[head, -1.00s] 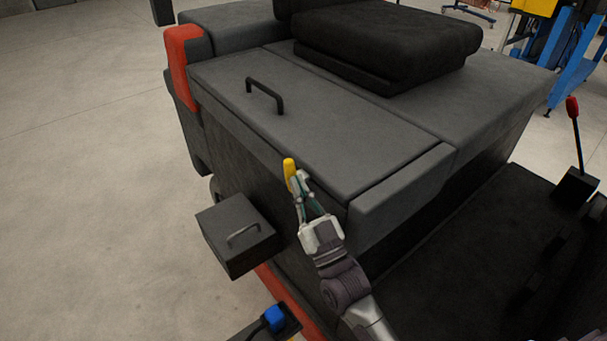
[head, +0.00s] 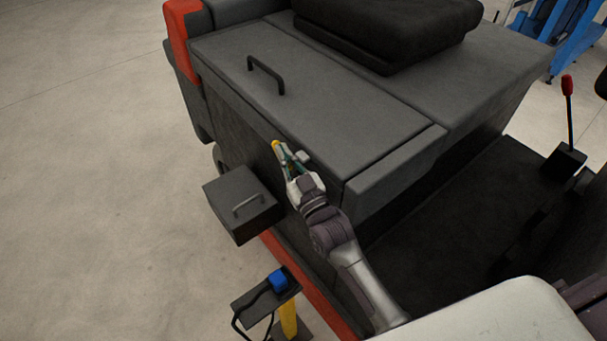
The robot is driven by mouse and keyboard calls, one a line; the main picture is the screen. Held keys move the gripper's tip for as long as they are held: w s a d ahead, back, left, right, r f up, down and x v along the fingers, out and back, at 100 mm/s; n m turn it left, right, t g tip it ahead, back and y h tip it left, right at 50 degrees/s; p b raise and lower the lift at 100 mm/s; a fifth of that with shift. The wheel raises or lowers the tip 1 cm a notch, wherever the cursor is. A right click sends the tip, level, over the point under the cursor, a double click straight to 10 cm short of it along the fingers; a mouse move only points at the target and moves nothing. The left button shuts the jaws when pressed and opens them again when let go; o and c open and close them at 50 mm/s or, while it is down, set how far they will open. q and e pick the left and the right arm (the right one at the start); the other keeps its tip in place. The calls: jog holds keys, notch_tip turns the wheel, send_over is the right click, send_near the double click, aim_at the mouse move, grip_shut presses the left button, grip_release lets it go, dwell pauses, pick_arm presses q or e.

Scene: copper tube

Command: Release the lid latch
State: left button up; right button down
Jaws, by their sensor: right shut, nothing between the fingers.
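The grey lid (head: 330,95) lies closed on top of the dark machine body, with a black bar handle (head: 266,74) near its far left. The yellow latch (head: 276,145) is at the lid's front edge; only its small end shows, and my fingers hide the rest. My right gripper (head: 287,154) comes up from the lower right and is shut with nothing in it. Its fingertips are beside the latch and look to be against it, but contact is hard to tell. My left gripper is not in view.
A dark box with a handle (head: 240,203) sticks out from the machine's side, left of my right gripper. Below it is a stand with a blue connector (head: 278,281). A black seat (head: 385,28) sits behind the lid. A red-knobbed lever (head: 567,88) stands at right.

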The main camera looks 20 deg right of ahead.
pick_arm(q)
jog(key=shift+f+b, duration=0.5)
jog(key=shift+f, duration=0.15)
pick_arm(e)
jog(key=shift+w+a+f, duration=0.3)
jog(key=shift+w+f, duration=0.4)
jog(key=shift+w, duration=0.15)
dwell(0.6)
